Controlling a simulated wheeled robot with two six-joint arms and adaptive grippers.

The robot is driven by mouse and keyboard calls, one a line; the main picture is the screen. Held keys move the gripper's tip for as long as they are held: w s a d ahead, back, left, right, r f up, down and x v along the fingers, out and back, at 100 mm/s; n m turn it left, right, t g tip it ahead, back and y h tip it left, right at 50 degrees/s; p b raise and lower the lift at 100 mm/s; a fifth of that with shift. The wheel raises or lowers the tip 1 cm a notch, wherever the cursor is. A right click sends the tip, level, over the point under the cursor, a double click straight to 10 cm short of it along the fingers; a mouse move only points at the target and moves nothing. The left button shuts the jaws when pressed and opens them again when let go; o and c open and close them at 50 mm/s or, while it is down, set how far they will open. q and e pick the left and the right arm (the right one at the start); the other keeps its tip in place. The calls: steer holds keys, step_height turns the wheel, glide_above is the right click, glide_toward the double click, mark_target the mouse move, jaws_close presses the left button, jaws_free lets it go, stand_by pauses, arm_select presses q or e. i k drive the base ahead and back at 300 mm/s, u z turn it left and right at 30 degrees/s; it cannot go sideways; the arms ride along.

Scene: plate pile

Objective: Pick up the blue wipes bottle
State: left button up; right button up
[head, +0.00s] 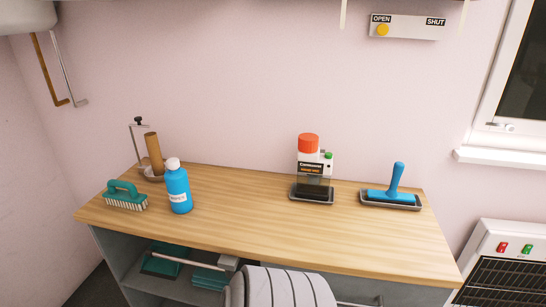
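The blue wipes bottle (178,190) stands upright on the left part of the wooden counter (240,210). It has a white cap and a small white label on its front. Nothing touches it that I can see. Neither my left nor my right gripper shows in the head view.
A green scrubbing brush (125,196) lies left of the bottle, and a holder with a brown roll (154,152) stands close behind it. A red-topped dispenser (308,167) and a blue-handled tool on a tray (396,184) stand farther right. The counter between bottle and dispenser is clear.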

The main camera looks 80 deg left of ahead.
mark_target(176, 183)
steer(key=z, duration=0.55)
steer(key=k, duration=1.4)
steer(key=u, duration=0.4)
